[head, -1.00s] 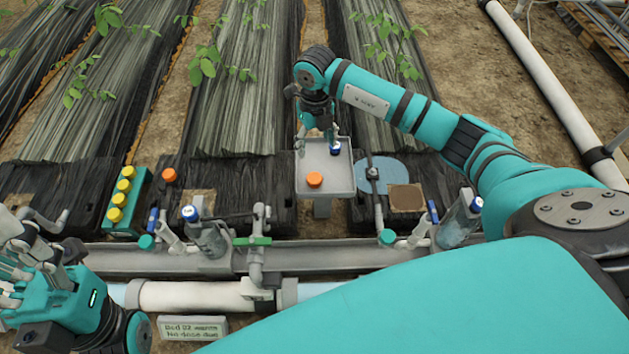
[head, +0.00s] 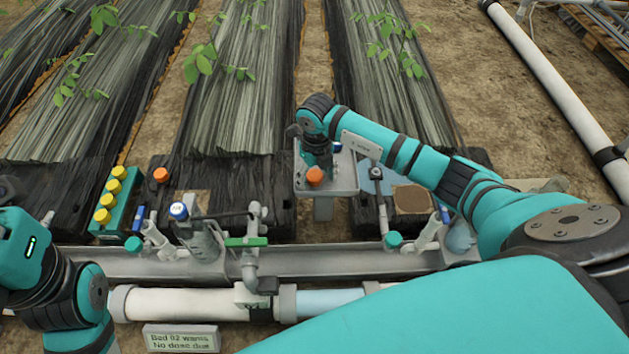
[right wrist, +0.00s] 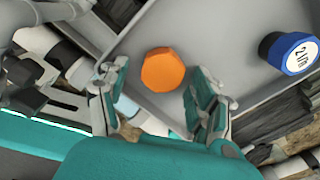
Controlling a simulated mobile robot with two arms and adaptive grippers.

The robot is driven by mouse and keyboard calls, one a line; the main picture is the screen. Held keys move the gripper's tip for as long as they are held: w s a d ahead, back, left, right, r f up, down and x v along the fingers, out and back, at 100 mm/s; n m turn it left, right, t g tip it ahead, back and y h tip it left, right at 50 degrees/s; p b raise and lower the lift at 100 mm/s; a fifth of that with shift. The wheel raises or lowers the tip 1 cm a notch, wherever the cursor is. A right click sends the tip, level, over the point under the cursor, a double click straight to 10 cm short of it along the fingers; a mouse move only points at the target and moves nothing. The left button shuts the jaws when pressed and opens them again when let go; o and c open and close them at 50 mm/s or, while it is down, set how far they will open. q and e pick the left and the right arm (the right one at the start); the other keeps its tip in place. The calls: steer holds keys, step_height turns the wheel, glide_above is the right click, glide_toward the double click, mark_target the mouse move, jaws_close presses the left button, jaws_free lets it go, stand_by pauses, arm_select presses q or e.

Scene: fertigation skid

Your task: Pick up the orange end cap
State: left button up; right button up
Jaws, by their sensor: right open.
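An orange end cap (head: 316,176) lies in the grey tray (head: 345,186) near the middle of the head view. In the right wrist view the cap (right wrist: 164,70) is an orange, faceted disc on the tray floor. My right gripper (right wrist: 160,74) is open, its two fingers on either side of the cap in that view, with visible gaps and nothing held. In the head view my right wrist hangs over the tray just behind the cap and its fingers are hard to see.
A blue-topped dripper (right wrist: 288,52) lies in the tray right of the cap. Another orange cap (head: 161,174) sits on the dark bed cover, beside a teal rack with yellow caps (head: 110,202). A pipe rail (head: 330,262) and a sign (head: 181,338) are in front.

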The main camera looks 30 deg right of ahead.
steer(key=c, duration=0.9)
